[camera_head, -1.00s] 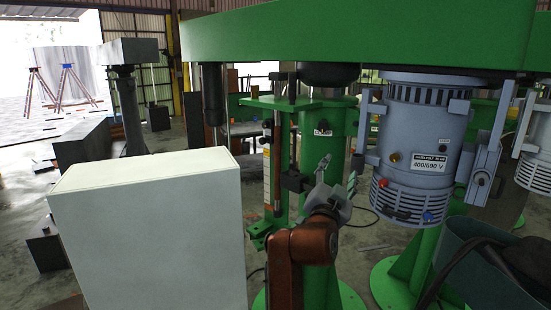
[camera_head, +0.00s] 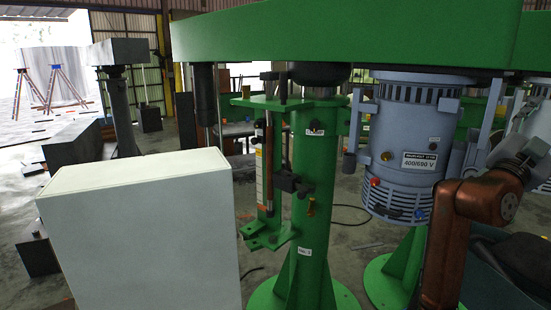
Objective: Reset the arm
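One of my arms, copper-brown, rises from the bottom right. I take it as my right arm. Its gripper (camera_head: 522,140) is at the right edge, beside the blue-grey motor (camera_head: 412,150) labelled 400/690 V. The gripper is small and seen against grey machinery, so whether its fingers are open or shut is unclear. No held object can be made out. My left gripper is not in view. The green disperser column (camera_head: 313,200) stands upright in the middle, with a green bracket and a thin rod (camera_head: 269,170) on its left side.
A large white box (camera_head: 140,235) fills the lower left. A green beam (camera_head: 330,40) spans the top. A dark green bin-like object (camera_head: 500,275) is at the bottom right. A grey pillar (camera_head: 120,110) stands at the back left. Open floor shows between box and column.

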